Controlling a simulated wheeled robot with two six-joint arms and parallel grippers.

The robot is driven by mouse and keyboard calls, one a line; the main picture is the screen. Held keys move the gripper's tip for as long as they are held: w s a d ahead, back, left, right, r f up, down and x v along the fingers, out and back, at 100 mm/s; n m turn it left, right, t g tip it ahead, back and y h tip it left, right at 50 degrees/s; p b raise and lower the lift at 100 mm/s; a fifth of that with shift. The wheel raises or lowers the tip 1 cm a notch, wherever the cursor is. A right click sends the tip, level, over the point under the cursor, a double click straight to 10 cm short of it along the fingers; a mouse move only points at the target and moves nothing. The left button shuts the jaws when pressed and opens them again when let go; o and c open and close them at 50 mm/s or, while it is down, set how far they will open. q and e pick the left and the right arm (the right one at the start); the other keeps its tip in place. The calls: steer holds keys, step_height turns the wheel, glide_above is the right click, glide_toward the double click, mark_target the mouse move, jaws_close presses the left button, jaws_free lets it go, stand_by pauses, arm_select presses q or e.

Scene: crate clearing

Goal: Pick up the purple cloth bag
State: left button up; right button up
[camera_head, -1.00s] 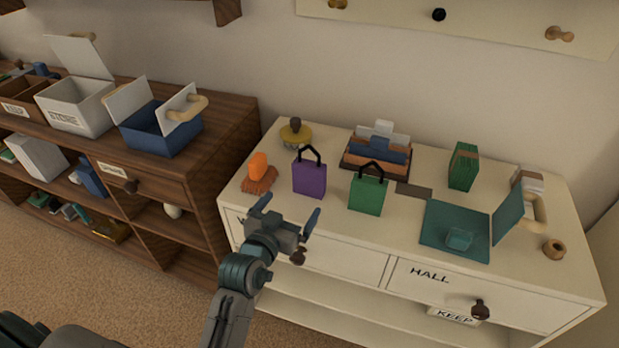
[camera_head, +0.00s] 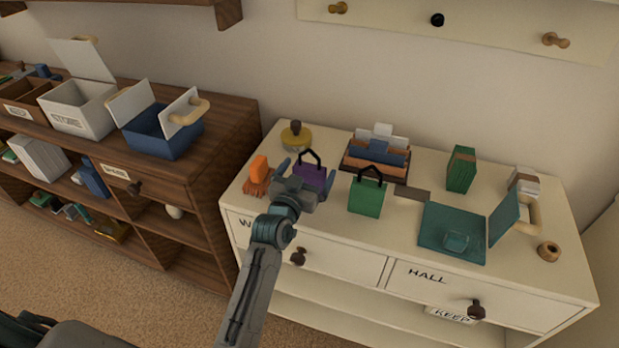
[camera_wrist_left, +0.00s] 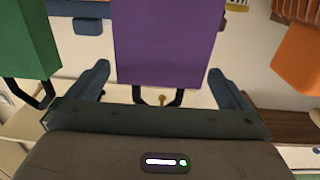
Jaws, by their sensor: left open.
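The purple cloth bag (camera_head: 310,172) stands upright on the cream dresser top, its black handle up. My left gripper (camera_head: 304,179) is open in front of the bag and hides its lower part in the head view. In the left wrist view the purple bag (camera_wrist_left: 168,42) fills the space ahead of and between the spread fingers of my left gripper (camera_wrist_left: 158,80), with gaps at both sides. No grip on it shows. My right gripper is not in view.
A green bag (camera_head: 366,196) stands close to the right of the purple one. A wooden organizer (camera_head: 372,168) stands behind, and an open teal box (camera_head: 440,232) lies further right.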

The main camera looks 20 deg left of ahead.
arm_select(q)
steer(key=shift+w, duration=0.85)
steer(key=c, duration=1)
steer(key=shift+r, duration=5)
steer(key=shift+c, duration=0.2)
